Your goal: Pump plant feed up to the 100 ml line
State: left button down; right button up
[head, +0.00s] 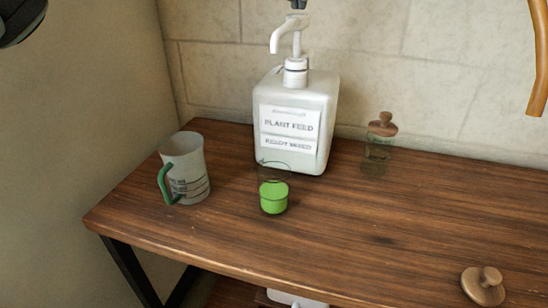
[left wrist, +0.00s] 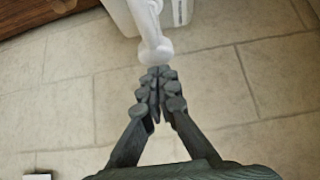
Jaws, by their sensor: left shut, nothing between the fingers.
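The white plant feed bottle (head: 296,120) stands upright at the back of the wooden table, labelled "PLANT FEED". Its white pump (head: 297,48) has a spout pointing left and forward. A white measuring jug (head: 185,168) with a green handle and dark lines stands to the left. My left gripper (head: 297,4) is shut and empty just above the pump top. The left wrist view shows its fingers (left wrist: 157,76) together beside the white pump (left wrist: 152,35).
A glass jar (head: 378,152) with a wooden lid stands right of the bottle. A loose wooden lid (head: 484,285) lies at the front right. A tiled wall (head: 430,50) rises behind the table. The table's middle right is clear.

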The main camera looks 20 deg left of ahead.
pick_arm(q)
jog(key=shift+r, duration=0.1)
dwell(0.3)
jog(key=shift+r, duration=2.5)
